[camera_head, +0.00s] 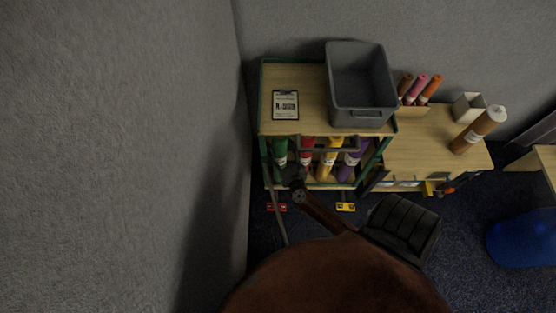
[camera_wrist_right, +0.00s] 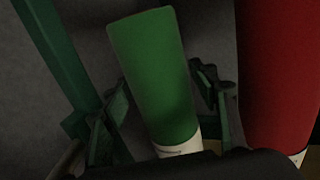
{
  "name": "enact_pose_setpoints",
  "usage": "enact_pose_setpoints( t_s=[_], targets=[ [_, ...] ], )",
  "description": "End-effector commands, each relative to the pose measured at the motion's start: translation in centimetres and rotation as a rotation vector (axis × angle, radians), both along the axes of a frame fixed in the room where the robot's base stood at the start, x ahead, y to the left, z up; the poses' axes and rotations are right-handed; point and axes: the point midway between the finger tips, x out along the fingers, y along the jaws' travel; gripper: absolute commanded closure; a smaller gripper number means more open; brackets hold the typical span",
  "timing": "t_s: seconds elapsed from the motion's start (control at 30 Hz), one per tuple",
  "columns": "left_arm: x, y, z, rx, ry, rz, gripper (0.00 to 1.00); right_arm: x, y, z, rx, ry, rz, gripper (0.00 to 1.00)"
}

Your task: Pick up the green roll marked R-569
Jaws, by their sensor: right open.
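A green roll (camera_head: 280,147) stands at the left end of the shelf's lower bay in the head view. In the right wrist view the green roll (camera_wrist_right: 158,75) fills the middle, slightly tilted in the picture, with a white label band low on it. The band's marking is too small to read. My right gripper (camera_wrist_right: 166,95) is open, with one finger on each side of the green roll; gaps show beside it, and I cannot tell whether either finger touches. In the head view my right gripper (camera_head: 292,174) is small and dark in front of the shelf. My left gripper is out of view.
A red roll (camera_wrist_right: 279,75) stands close to the right of the gripper. Yellow (camera_head: 329,158) and purple (camera_head: 349,160) rolls are further right. A green shelf post (camera_wrist_right: 55,50) is close on the left. A grey bin (camera_head: 361,85) and a clipboard (camera_head: 286,105) lie on top.

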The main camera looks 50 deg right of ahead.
Motion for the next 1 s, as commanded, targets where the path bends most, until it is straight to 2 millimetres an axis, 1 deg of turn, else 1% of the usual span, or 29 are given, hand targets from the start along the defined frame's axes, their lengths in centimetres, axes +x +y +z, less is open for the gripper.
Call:
enact_pose_setpoints(
  t_s=[0.17,0.3,0.4,0.5,0.7,1.0],
  targets=[
    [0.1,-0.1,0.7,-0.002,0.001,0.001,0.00,1.8,-1.0,-0.1,-0.003,0.001,0.001,0.45],
    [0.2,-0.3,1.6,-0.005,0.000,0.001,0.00,3.6,-2.1,-0.1,-0.003,0.002,0.001,0.45],
    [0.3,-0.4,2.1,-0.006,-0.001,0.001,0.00,4.5,-2.6,-0.1,-0.003,0.002,0.002,0.45],
    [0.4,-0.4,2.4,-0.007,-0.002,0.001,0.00,4.9,-2.8,-0.1,-0.003,0.003,0.002,0.45],
    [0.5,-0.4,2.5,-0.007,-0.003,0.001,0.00,4.9,-2.8,-0.1,-0.002,0.002,0.002,0.45],
    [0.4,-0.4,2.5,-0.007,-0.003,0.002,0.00,4.9,-2.8,0.0,-0.002,0.002,0.001,0.66]
  ],
)
